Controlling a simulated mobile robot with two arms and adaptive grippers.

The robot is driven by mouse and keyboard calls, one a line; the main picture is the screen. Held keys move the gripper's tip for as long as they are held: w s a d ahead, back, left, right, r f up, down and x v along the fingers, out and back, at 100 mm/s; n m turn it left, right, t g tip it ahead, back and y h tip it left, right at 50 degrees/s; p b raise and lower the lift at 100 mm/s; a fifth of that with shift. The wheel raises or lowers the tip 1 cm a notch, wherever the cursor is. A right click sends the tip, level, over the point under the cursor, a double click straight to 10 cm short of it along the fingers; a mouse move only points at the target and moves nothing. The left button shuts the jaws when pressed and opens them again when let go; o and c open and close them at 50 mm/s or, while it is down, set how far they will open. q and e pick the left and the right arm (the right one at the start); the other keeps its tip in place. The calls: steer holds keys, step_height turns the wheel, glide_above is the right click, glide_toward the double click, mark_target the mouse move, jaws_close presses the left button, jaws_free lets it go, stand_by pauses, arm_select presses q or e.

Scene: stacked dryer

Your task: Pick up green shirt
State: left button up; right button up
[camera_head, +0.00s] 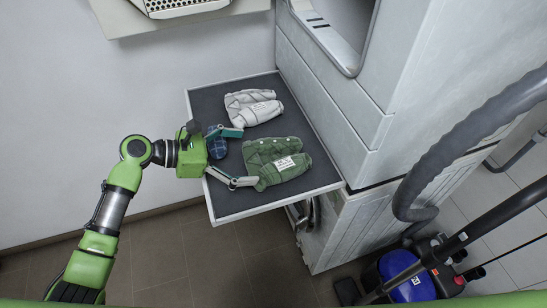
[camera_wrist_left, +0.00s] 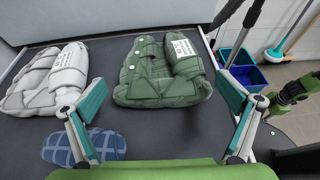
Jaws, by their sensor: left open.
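The green shirt (camera_head: 277,161) lies folded on the dark pull-out shelf (camera_head: 240,205), with a white label on top. In the left wrist view the green shirt (camera_wrist_left: 160,75) is ahead, between the two fingers in the picture. My left gripper (camera_head: 240,157) is open and empty at the shirt's left side. Its lower finger reaches the shirt's left edge in the head view; whether it touches is unclear. At the right of the left wrist view, a green arm part of mine (camera_wrist_left: 288,95) shows, apparently the right arm; its jaws cannot be made out.
A folded white garment (camera_head: 253,107) lies behind the shirt. A blue checked cloth (camera_head: 217,143) lies beside my left gripper, partly hidden by it. The stacked dryer (camera_head: 335,110) rises right of the shelf. A blue vacuum cleaner (camera_head: 405,275) with a grey hose stands on the floor.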

mark_target(272, 159)
arm_select(q)
steer(key=shift+w+d+f, duration=0.2)
steer(key=shift+d, duration=0.45)
steer(key=shift+w+d+f, duration=0.1)
steer(key=shift+d+f, duration=0.1)
steer(key=shift+d, duration=0.4)
steer(key=p+x, duration=0.1)
steer(key=x, duration=0.3)
steer(key=shift+d, duration=0.15)
steer(key=shift+w+d+f, duration=0.1)
steer(key=shift+d, duration=0.1)
steer(key=shift+a, duration=0.1)
steer(key=c, duration=0.9)
arm_select(e)
steer(key=shift+w+d+r, duration=0.1)
steer(key=shift+d+r, duration=0.5)
steer(key=shift+r, duration=0.15)
